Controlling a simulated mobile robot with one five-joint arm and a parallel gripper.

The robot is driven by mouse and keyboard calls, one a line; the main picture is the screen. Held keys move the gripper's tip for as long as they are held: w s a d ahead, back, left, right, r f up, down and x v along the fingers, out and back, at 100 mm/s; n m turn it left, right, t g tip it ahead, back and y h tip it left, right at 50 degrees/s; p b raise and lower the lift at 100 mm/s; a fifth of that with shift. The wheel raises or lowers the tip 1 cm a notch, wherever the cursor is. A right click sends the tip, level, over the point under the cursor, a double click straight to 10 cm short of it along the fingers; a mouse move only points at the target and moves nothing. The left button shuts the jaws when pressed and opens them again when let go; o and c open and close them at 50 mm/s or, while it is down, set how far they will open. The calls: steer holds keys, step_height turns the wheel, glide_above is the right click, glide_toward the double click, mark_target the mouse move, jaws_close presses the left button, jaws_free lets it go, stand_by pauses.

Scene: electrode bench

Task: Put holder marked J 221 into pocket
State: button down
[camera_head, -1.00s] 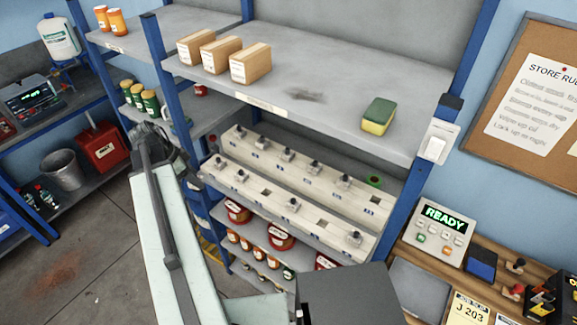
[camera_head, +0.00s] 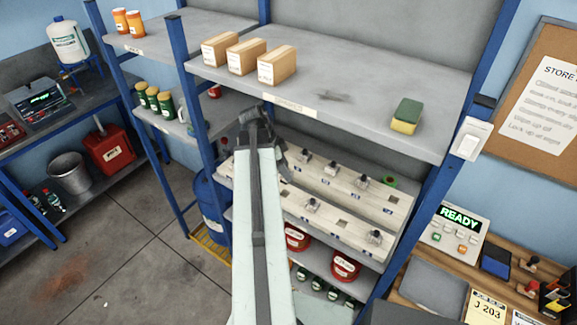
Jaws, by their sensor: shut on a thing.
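My gripper (camera_head: 268,138) is at the far end of my raised arm, in front of the left part of the rack. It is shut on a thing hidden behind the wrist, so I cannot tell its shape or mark. The pale stepped rack (camera_head: 352,229) has two rows with square pockets and small blue labels. Small dark-topped holders stand in it, among them a back-row holder (camera_head: 331,168) and a front-row holder (camera_head: 374,237). The holder marks are too small to read, so I cannot pick out J 221.
An upper shelf (camera_head: 350,105) with cartons (camera_head: 277,66) and a sponge (camera_head: 406,116) overhangs the rack. A blue post (camera_head: 432,200) bounds it on the right. A panel (camera_head: 452,236) reads READY; a yellow card (camera_head: 482,305) reads J 203. Red tins (camera_head: 345,267) stand below.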

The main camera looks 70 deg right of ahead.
steer(key=shift+d+f, duration=0.2)
steer(key=shift+f, duration=0.1)
step_height(320, 180, down, 6)
steer(key=b, duration=0.6)
steer(key=shift+w, duration=0.1)
steer(key=shift+r, duration=0.1)
steer(key=shift+w, duration=0.15)
steer(key=shift+f+b, duration=1.6)
steer(key=shift+b, duration=0.05)
stand_by(0.3)
steer(key=shift+c, duration=2.1)
jaws_free()
